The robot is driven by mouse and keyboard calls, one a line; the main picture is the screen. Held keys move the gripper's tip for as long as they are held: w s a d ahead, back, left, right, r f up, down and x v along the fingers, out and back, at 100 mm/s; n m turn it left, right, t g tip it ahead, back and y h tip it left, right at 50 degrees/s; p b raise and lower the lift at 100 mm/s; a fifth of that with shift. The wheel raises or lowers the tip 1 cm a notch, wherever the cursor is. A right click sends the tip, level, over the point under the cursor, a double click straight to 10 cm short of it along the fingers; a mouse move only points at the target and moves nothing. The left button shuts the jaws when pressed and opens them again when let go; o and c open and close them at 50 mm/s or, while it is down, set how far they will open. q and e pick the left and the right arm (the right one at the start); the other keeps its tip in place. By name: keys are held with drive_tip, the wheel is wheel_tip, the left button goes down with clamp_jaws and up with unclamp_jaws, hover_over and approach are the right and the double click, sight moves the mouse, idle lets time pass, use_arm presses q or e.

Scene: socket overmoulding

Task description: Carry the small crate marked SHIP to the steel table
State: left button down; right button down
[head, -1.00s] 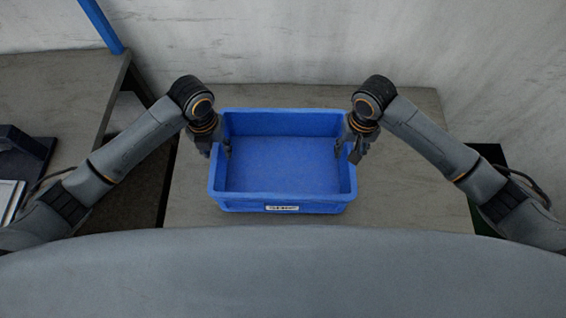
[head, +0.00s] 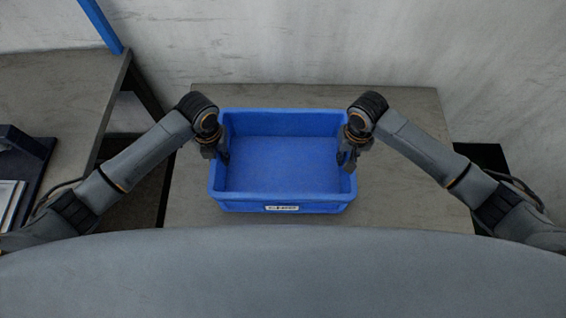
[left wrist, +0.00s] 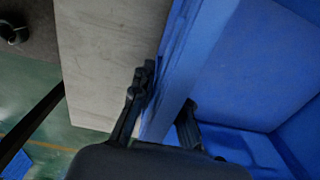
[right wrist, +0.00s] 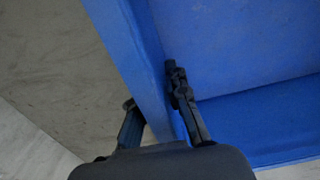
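A blue open crate (head: 284,205) sits upright and empty on a grey table. A white label (head: 282,208) is on its near wall, with lettering too blurred to read. My left gripper (head: 215,154) is at the crate's left wall, and my right gripper (head: 348,156) is at its right wall. In the left wrist view my left fingers (left wrist: 165,105) straddle the wall, one outside and one inside, close against it. In the right wrist view my right fingers (right wrist: 153,98) straddle the opposite wall the same way. Both look closed on the crate.
The grey table (head: 415,180) has bare room around the crate, and a pale wall (head: 300,40) stands behind. At the left is another grey bench (head: 60,85) with a dark object (head: 28,160) and a blue post (head: 100,22). A dark gap separates the two tops.

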use_arm(q)
drive_tip(key=shift+r, duration=0.1)
use_arm(e)
drive_tip(key=shift+r, duration=0.1)
